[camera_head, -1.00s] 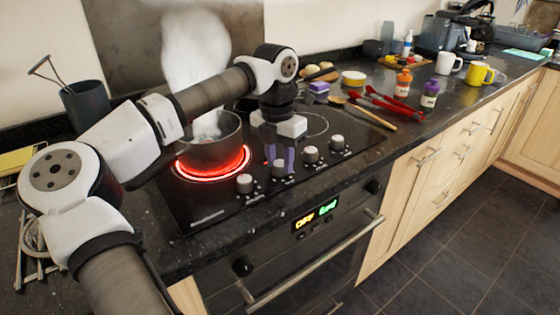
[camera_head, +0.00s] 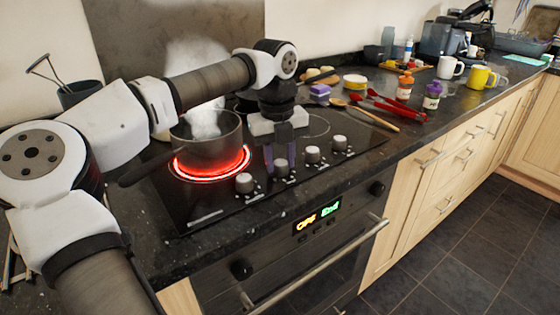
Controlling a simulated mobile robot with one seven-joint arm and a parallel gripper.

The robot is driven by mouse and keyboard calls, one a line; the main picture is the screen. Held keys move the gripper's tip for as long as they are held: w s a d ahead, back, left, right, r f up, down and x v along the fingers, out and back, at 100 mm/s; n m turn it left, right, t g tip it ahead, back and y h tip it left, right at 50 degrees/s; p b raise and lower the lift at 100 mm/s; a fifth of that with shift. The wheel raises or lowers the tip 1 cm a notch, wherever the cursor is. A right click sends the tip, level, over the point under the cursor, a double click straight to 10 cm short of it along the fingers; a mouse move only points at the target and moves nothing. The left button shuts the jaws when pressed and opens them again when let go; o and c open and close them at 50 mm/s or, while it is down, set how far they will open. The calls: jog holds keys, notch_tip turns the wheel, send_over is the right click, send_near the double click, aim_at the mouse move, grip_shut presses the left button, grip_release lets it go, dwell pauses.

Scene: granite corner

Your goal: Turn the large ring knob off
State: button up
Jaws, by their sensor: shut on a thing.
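The black glass hob carries a row of several silver knobs along its front right. My gripper (camera_head: 281,165) points down over the second knob from the left (camera_head: 281,169). Its fingers are shut on that knob, hiding part of it. The leftmost knob (camera_head: 244,183) is free, as are the third (camera_head: 312,154) and the rightmost (camera_head: 339,143). The large front-left ring (camera_head: 210,178) glows red under a dark steaming pot (camera_head: 208,150). I cannot read the knob markings.
The pot's dark handle (camera_head: 145,168) sticks out to the left. An oven (camera_head: 310,245) with a lit display is below. Behind to the right are red tongs (camera_head: 390,106), bottles (camera_head: 404,88) and mugs (camera_head: 481,77). The counter's front edge there is clear.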

aim_at(279, 164)
jog(key=n+b, duration=0.1)
jog(key=n, duration=0.3)
jog(key=shift+n, duration=0.3)
jog(key=n, duration=0.5)
jog(key=shift+s, duration=0.1)
jog(key=shift+n, duration=0.4)
jog(key=o, duration=1)
jog(key=shift+c, duration=0.2)
notch_tip(279, 164, up, 14)
jog(key=p, duration=0.1)
jog(key=shift+s, duration=0.3)
